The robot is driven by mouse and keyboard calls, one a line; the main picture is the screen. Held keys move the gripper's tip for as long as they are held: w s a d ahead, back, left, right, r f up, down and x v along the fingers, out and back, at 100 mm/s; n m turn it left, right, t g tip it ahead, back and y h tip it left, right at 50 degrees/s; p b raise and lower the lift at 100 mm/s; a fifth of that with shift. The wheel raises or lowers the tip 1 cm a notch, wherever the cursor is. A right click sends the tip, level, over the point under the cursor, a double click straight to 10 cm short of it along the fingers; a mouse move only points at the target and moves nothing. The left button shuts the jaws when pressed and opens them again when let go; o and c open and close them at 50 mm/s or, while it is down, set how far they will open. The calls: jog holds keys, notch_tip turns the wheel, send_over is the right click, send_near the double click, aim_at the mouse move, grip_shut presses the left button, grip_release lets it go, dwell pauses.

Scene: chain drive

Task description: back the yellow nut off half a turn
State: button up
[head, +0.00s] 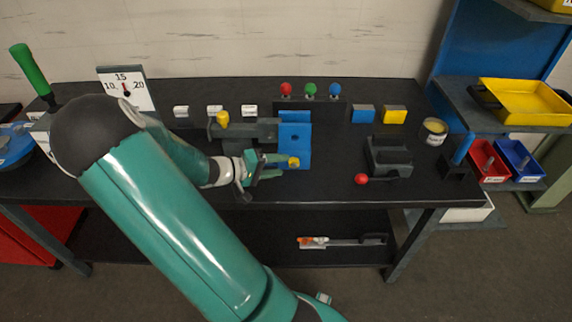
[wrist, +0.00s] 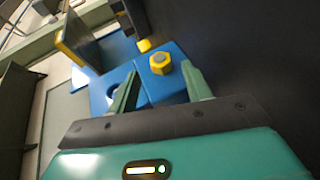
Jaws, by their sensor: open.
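The yellow nut (head: 294,162) sits on the lower part of a blue plate (head: 296,133) on the dark bench. In the wrist view the nut (wrist: 160,63) is a hexagon with a round raised middle, on the blue plate (wrist: 170,87). My gripper (head: 277,165) reaches in from the left, close to the nut. In the wrist view my gripper (wrist: 160,70) is open and empty, with its fingertips toward either side of the nut. The nut appears just beyond the tips, and I cannot tell whether either finger touches it.
A grey block with a yellow knob (head: 222,118) stands left of the blue plate. Red, green and blue knobs (head: 310,90) stand behind it. A dark fixture with a red ball handle (head: 361,179) is to the right. A dial (head: 126,90) stands at the back left.

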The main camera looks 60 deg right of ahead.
jog(key=v, duration=1)
jog(key=shift+r, duration=0.15)
